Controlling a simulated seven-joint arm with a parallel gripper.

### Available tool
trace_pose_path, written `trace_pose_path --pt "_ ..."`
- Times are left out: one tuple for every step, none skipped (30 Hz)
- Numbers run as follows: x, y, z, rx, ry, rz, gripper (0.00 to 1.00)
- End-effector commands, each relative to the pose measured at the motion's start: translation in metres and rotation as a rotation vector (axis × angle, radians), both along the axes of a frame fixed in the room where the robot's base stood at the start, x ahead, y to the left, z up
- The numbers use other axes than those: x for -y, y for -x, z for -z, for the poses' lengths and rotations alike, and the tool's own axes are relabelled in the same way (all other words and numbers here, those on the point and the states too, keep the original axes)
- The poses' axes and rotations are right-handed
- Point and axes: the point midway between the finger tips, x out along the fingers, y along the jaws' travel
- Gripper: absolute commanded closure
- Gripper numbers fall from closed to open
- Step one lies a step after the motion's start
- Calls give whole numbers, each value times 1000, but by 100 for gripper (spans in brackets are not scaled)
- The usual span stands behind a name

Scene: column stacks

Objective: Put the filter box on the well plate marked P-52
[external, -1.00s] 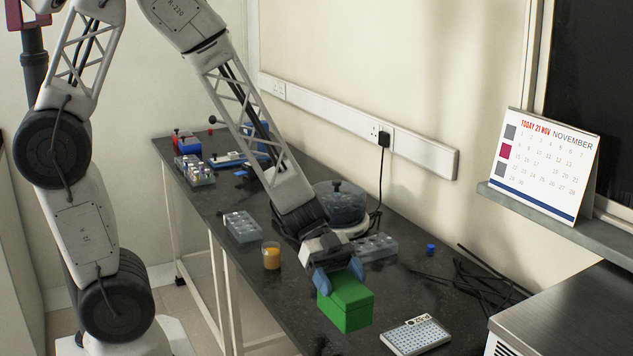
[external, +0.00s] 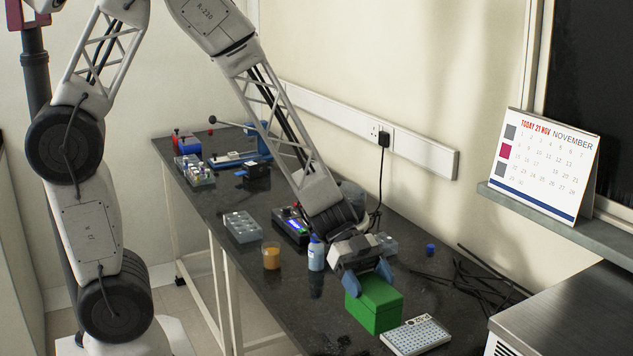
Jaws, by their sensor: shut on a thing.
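The green filter box (external: 375,308) is held upright in my gripper (external: 369,278). The blue fingers are shut on its upper part. A white well plate (external: 416,336) with rows of small wells lies flat at the front of the bench. Its end label looks upside down and seems to read P-52, though it is small. The box is just left of the plate and overlaps its left edge in the picture. I cannot tell how high the box is above the bench.
On the dark bench (external: 300,325), a blue-capped bottle (external: 316,253) and a beaker of orange liquid (external: 271,256) stand left of the gripper. Black cables (external: 480,285) and a small blue cap (external: 430,249) lie to the right. A metal unit (external: 570,310) stands at the right.

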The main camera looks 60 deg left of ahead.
Motion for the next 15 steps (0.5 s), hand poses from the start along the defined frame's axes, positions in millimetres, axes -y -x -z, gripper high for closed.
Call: trace_pose_path --pt "4 -9 1 0 0 1 56" --pt "6 -13 2 -1 0 2 56" --pt "9 -20 3 -1 0 2 56" --pt "11 -25 3 -1 0 2 56" --pt "13 -29 4 -1 0 2 56" --pt "16 -36 4 0 0 2 56" --pt "18 -41 4 0 0 1 56" --pt "20 -45 5 0 0 2 56" --pt "23 -51 6 -1 0 2 56" --pt "25 -56 6 0 1 1 56" --pt "27 -61 6 0 1 1 56" --pt "30 -66 7 0 1 2 56" --pt "32 -70 8 -1 1 2 56" --pt "33 -74 8 -1 1 2 56" --pt "35 -79 8 0 1 1 56"
